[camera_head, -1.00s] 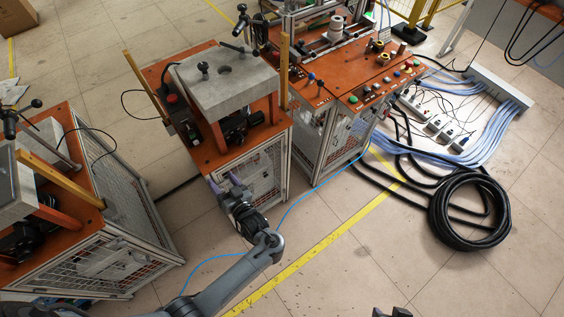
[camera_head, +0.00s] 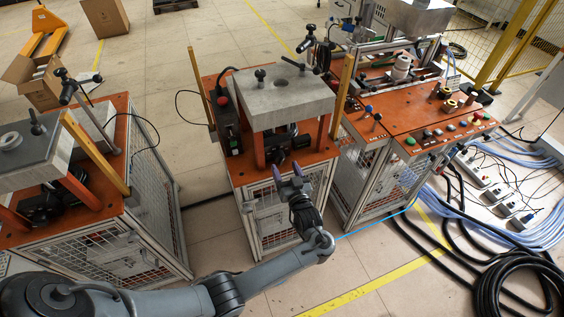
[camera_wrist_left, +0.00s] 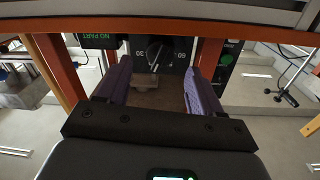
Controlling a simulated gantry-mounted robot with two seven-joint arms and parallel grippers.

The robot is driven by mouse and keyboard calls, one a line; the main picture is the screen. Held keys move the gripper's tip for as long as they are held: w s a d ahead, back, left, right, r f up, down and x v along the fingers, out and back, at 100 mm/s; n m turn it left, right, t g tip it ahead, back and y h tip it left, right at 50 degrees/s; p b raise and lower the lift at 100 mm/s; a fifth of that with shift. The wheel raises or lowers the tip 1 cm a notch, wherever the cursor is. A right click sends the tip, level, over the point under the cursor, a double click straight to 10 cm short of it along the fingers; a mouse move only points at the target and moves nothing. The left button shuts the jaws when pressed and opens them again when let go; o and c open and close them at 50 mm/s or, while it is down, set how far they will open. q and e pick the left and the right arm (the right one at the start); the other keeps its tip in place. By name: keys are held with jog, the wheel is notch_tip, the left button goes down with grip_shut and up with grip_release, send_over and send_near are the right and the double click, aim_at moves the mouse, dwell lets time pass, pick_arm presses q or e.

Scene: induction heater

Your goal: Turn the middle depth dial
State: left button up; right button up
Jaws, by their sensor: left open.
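In the wrist view a dark dial (camera_wrist_left: 155,50) with white markings, 30 and 60 among them, faces me on a dark panel. It lies ahead of and between my left gripper's fingers, apart from them as far as I can tell. My left gripper (camera_head: 286,170) has purple fingers, spread open and empty in the wrist view (camera_wrist_left: 157,78). In the head view it is at the front of the middle machine, just below a dark unit (camera_head: 288,147) under a grey plate (camera_head: 275,100). The dial itself is too small to make out there. My right gripper is out of view.
Orange posts (camera_wrist_left: 210,55) stand at both sides of the panel, near the fingers. A green "NO PART" display (camera_wrist_left: 97,40) is left of the dial. Another machine (camera_head: 150,210) stands left, and a console with buttons (camera_head: 440,130) stands right. Black hoses lie at right.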

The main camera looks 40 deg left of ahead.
aim_at(282, 162)
pick_arm(q)
jog(key=shift+x, duration=2.1)
jog(key=shift+c, duration=0.5)
jog(key=c, duration=1)
